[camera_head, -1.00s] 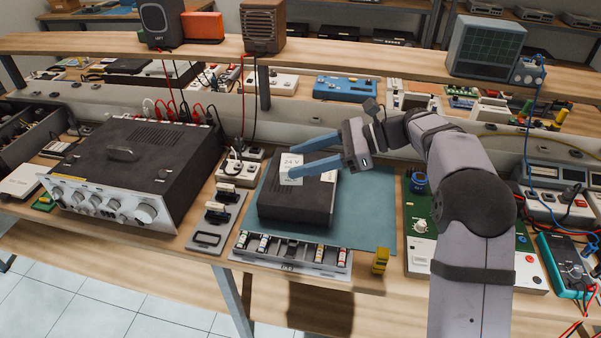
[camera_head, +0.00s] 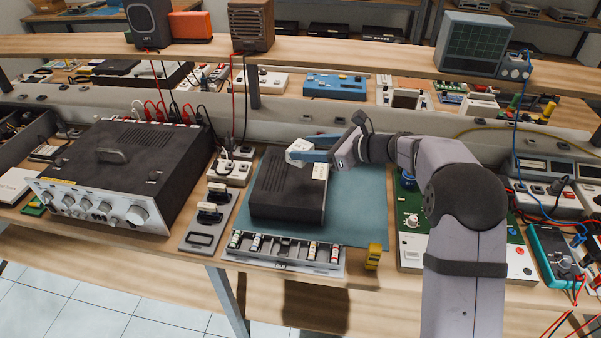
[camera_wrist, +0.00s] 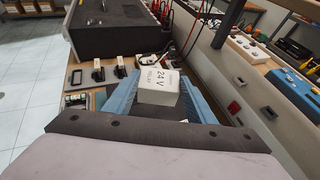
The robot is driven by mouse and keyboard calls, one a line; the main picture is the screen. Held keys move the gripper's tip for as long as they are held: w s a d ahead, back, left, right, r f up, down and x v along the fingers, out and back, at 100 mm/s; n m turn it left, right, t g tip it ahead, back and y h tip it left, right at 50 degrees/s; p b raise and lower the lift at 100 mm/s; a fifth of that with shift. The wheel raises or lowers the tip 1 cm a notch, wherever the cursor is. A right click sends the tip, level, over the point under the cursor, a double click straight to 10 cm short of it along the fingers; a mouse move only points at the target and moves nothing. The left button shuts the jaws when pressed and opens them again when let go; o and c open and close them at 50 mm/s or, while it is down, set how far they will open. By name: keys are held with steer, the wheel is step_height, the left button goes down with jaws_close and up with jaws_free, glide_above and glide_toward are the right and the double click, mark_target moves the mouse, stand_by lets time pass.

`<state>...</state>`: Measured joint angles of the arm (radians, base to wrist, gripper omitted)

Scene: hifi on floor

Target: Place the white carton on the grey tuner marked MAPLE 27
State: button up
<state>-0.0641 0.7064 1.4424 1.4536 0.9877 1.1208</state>
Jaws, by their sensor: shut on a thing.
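A white carton (camera_head: 299,146) printed "24 V RELAY" is between the blue fingers of my gripper (camera_head: 312,150), which is shut on it. The wrist view also shows the carton (camera_wrist: 158,88), tilted, with a blue finger on either side. In the head view it appears above the far edge of a flat dark grey box (camera_head: 285,195). A gap below the carton is hard to judge. The box lies on a teal mat (camera_head: 358,205) and has a pale label (camera_head: 320,171) near its far right corner. I cannot read MAPLE 27 on it; whether it is the tuner is unclear.
A large dark amplifier (camera_head: 120,165) with a silver knobbed front stands at left. A tray of small parts (camera_head: 285,252) and a yellow block (camera_head: 374,256) lie in front of the box. A raised shelf (camera_head: 360,62) runs behind. The mat right of the box is clear.

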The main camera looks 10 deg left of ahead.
steer(key=shift+f+p, duration=0.7)
steer(key=shift+f, duration=3.55)
steer(key=shift+f, duration=0.1)
steer(key=shift+f, duration=0.15)
steer(key=o, duration=1)
steer(key=shift+o, duration=0.2)
steer(key=shift+r, duration=0.2)
steer(key=shift+d+r, duration=0.1)
steer(key=b+v, duration=0.2)
steer(key=v, duration=1)
steer(key=shift+b, duration=0.3)
